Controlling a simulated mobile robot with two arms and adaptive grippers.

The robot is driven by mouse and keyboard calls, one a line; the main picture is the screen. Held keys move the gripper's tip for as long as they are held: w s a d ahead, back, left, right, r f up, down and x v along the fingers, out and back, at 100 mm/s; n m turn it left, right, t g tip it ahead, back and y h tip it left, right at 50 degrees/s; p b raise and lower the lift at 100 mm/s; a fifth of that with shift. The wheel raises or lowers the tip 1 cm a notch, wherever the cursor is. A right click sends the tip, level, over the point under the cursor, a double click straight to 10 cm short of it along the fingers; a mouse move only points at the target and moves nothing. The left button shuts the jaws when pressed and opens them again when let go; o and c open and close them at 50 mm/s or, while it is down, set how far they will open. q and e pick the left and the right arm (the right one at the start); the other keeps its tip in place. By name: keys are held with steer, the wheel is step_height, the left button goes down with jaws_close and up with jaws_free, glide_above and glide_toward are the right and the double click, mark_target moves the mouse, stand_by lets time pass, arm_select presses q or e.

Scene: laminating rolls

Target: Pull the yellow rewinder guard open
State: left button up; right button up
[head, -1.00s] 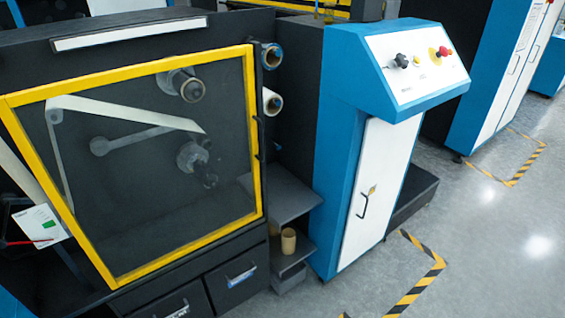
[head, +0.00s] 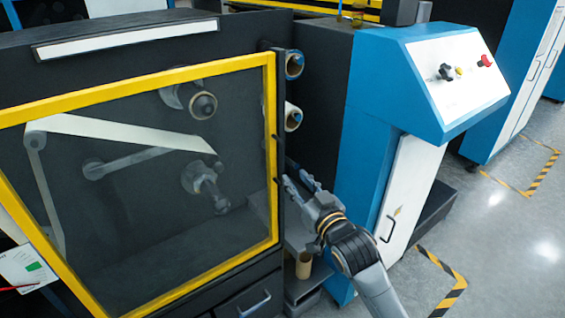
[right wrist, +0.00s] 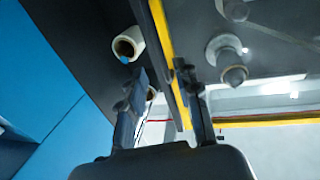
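The yellow rewinder guard (head: 271,110) is a clear panel in a yellow frame on the front of the dark machine. It looks closed over the rollers. A slim dark handle shows at its right edge, partly hard to make out. My right gripper (head: 296,184) is just right of that edge, at its lower half. In the right wrist view, the fingers of my right gripper (right wrist: 165,80) are apart, and the guard's yellow edge (right wrist: 161,28) with a dark strip runs between them in the picture. I cannot tell whether they touch it. My left gripper is not in view.
Two roll cores (head: 293,115) stick out right of the guard. A blue control cabinet (head: 372,150) with knobs stands close to my right arm. A cardboard core (head: 304,264) stands on a low shelf below my gripper. Open floor lies at the right.

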mark_target(283, 164)
steer(key=x, duration=0.9)
steer(key=shift+f, duration=0.1)
jaws_close()
